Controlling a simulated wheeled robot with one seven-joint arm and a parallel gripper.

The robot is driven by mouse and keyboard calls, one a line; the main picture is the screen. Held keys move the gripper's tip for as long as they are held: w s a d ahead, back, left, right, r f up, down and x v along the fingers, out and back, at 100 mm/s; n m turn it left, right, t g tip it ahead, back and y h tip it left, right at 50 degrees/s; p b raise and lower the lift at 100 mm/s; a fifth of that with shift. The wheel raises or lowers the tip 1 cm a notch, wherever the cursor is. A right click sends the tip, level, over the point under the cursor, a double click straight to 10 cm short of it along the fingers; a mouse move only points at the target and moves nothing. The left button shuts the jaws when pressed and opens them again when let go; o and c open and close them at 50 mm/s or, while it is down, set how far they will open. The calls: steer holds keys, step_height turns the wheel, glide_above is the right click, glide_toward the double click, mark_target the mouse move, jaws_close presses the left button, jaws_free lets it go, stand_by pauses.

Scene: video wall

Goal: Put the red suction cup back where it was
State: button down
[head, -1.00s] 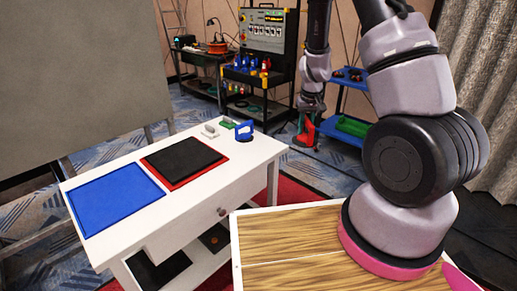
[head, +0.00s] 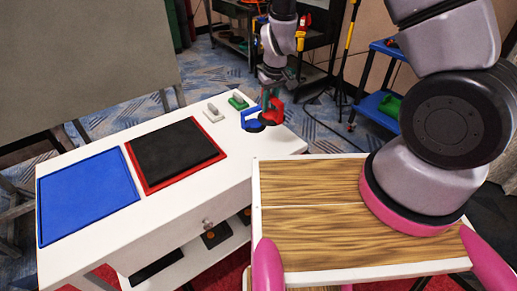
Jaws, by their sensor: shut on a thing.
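My gripper (head: 272,92) is shut on the red suction cup (head: 275,112) at the back right end of the white table (head: 190,205). The red cup is beside the blue suction cup (head: 250,122), to its right, and partly overlaps it in the picture. I cannot tell whether the red cup touches the tabletop. A green suction cup (head: 237,102) and a grey-white one (head: 214,113) stand farther left in the same row. My fingers are small and partly hidden by the red handle.
A black panel (head: 172,150) lies in a red tray, with a blue tray (head: 88,200) to its left. A large grey board (head: 85,60) stands behind the table. A blue cart (head: 380,105) with a green bin is at the back right.

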steer(key=shift+n, duration=0.7)
steer(key=s+a+f, duration=0.1)
steer(key=f, duration=0.1)
steer(key=s+a+f, duration=0.1)
steer(key=a+f, duration=0.1)
steer(key=s+a+f, duration=0.1)
steer(key=a+f, duration=0.1)
steer(key=shift+s+f, duration=0.1)
steer(key=shift+s, duration=0.2)
steer(key=shift+f, duration=2.5)
steer(key=shift+f, duration=0.15)
steer(key=c, duration=0.7)
jaws_free()
